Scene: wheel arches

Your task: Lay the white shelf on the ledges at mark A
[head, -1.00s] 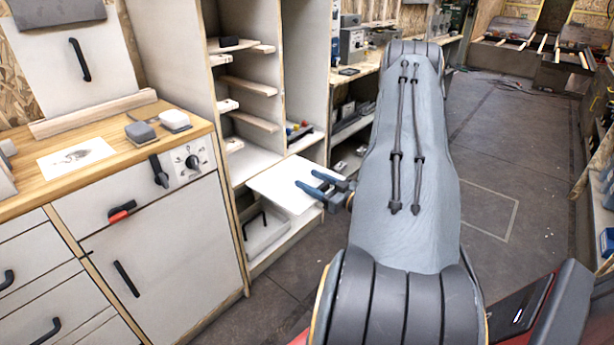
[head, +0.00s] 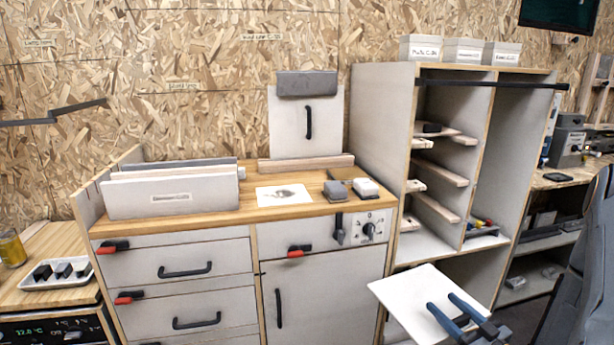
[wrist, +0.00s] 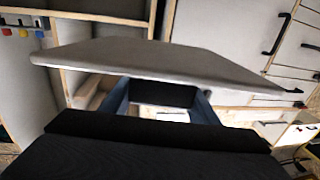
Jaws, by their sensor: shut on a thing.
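The white shelf (head: 400,288) is a flat, pale board in front of the tall open cabinet's lower part. My gripper (head: 443,302) is shut on the shelf's near edge, with blue fingers reaching over its top. In the wrist view the shelf (wrist: 165,62) spans the picture ahead of the fingers, roughly flat. Pale wooden ledges (head: 440,174) run in pairs at several heights along the cabinet's left bay. The shelf is outside the bay, lower than these ledges and apart from them. I cannot make out mark A.
The tall cabinet (head: 383,115) has a middle divider and a dark bar across its top front. To the left stands a counter (head: 300,205) with drawers and protruding handles. Coloured items (head: 483,228) lie on the cabinet's floor.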

